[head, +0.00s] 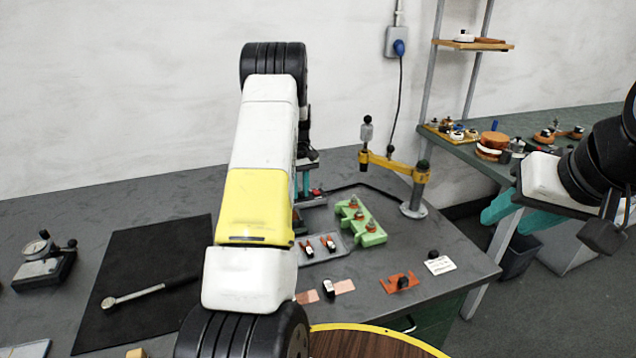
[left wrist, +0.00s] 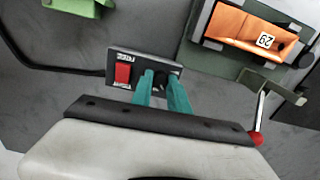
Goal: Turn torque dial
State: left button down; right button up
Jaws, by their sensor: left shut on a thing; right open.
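In the left wrist view a small black panel (left wrist: 142,63) carries white lettering, a red rocker switch (left wrist: 122,74) and a dark dial (left wrist: 161,78). The teal fingers of my left gripper (left wrist: 160,84) are shut on the dial, one on each side, and hide much of it. In the head view my left gripper (head: 306,182) is partly hidden behind my own arm, and the dial cannot be made out. My right gripper (head: 512,208) is open and empty at the right, beyond the bench edge.
A green fixture (head: 360,222) and a yellow swing arm (head: 395,165) stand right of my left arm. An orange block (left wrist: 245,32) and a red-tipped lever (left wrist: 258,120) are near the panel. A torque wrench (head: 150,293) lies on a black mat (head: 110,325).

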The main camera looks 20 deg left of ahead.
aim_at(301, 192)
pick_arm(q)
jog(key=n, duration=0.4)
jog(key=shift+n, duration=0.4)
dwell(0.4)
jog(key=c, duration=1.3)
grip_release()
jog(key=shift+o, duration=0.2)
notch_tip(301, 192, up, 8)
jog(key=shift+f, duration=0.1)
